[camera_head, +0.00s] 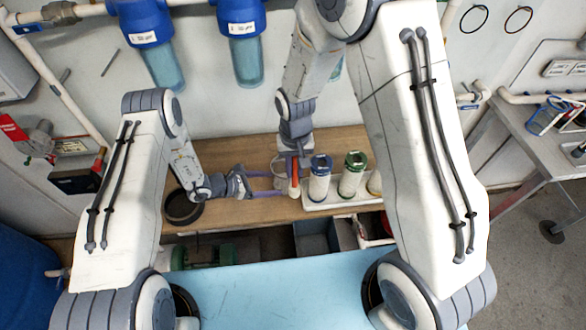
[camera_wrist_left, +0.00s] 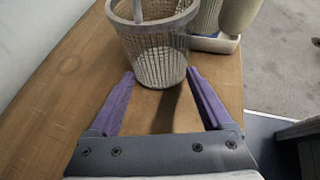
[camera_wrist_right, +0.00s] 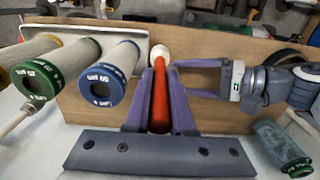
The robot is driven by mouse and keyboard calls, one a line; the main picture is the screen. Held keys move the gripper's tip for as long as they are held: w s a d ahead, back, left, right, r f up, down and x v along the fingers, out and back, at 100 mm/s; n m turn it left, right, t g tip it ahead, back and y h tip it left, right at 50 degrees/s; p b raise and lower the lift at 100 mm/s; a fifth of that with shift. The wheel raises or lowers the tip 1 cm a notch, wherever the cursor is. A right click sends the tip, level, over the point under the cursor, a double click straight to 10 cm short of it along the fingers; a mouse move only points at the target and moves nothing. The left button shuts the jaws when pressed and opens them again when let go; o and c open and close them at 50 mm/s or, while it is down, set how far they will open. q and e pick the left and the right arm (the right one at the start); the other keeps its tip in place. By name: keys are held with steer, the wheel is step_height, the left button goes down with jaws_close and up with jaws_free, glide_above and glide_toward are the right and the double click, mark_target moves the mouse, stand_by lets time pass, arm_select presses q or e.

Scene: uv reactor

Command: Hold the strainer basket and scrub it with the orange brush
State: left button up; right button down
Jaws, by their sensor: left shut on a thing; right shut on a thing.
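The strainer basket (camera_wrist_left: 158,55) is a pale mesh cup, upright at the top of the left wrist view. My left gripper (camera_wrist_left: 160,76) has its purple fingers on either side of the basket, shut on it. In the head view the basket is mostly hidden behind the grippers. The orange brush (camera_wrist_right: 160,105) has an orange handle and a whitish end. My right gripper (camera_wrist_right: 160,75) is shut on its handle. In the head view the brush (camera_head: 295,172) points down beside my left gripper's fingertips (camera_head: 282,182).
Cylinders with blue (camera_head: 320,185), green (camera_head: 352,175) and yellow caps stand on a white tray (camera_head: 340,202) just right of the grippers. A black ring (camera_head: 184,207) lies at the wooden table's left end. Blue filter housings (camera_head: 147,40) hang on the wall behind.

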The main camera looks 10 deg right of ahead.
arm_select(q)
steer(key=shift+s, duration=0.1)
arm_select(e)
steer(key=shift+s+r, duration=0.15)
steer(key=shift+r, duration=0.05)
arm_select(q)
steer(key=o, duration=0.8)
steer(key=shift+d, duration=0.1)
steer(key=shift+c, duration=0.2)
arm_select(e)
steer(key=shift+d, duration=0.1)
arm_select(q)
steer(key=shift+a+r, duration=0.25)
steer(key=shift+a, duration=0.2)
steer(key=v, duration=1)
steer(key=shift+s+a+r, duration=0.1)
steer(key=shift+s+a, duration=0.05)
steer(key=shift+a, duration=0.35)
